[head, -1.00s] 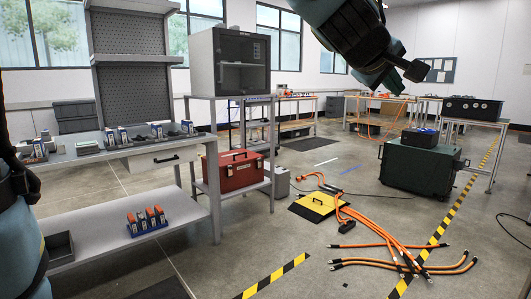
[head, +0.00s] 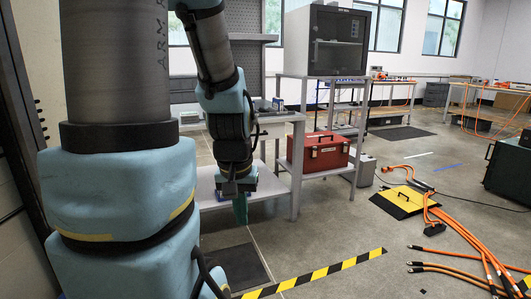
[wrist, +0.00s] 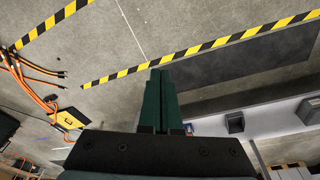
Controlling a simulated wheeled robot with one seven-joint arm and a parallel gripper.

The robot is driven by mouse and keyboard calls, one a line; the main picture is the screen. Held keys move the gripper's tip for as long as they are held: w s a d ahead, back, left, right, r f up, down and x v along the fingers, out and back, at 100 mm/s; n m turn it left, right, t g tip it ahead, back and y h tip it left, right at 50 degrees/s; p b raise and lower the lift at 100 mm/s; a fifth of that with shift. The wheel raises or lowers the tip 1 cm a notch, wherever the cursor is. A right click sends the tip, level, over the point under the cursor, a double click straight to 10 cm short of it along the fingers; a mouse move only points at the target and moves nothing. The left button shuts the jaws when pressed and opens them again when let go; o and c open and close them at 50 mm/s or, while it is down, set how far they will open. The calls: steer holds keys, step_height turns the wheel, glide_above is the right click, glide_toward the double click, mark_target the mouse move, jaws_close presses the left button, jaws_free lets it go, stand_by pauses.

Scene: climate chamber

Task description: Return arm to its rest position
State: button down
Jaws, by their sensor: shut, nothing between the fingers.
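My gripper (head: 240,209) hangs at the end of my arm in the head view, pointing down in front of the workbench (head: 272,188). Its green fingers also show in the wrist view (wrist: 160,92), lying side by side and shut with nothing between them. The fingers point towards bare floor and touch nothing that I can see. My blue and grey arm fills the left of the head view and hides most of the bench.
The climate chamber (head: 340,42) stands on a metal stand with a red toolbox (head: 320,152) below. Orange cables (head: 455,228) and a yellow plate (head: 403,202) lie on the floor at right. Yellow-black tape (head: 318,275) crosses the floor in front. A dark mat (wrist: 255,62) lies below my gripper.

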step_height(320, 180, up, 17)
steer(key=s+a+p, duration=0.1)
steer(key=p, duration=1.6)
steer(key=shift+a+p, duration=0.2)
steer(key=shift+p, duration=0.2)
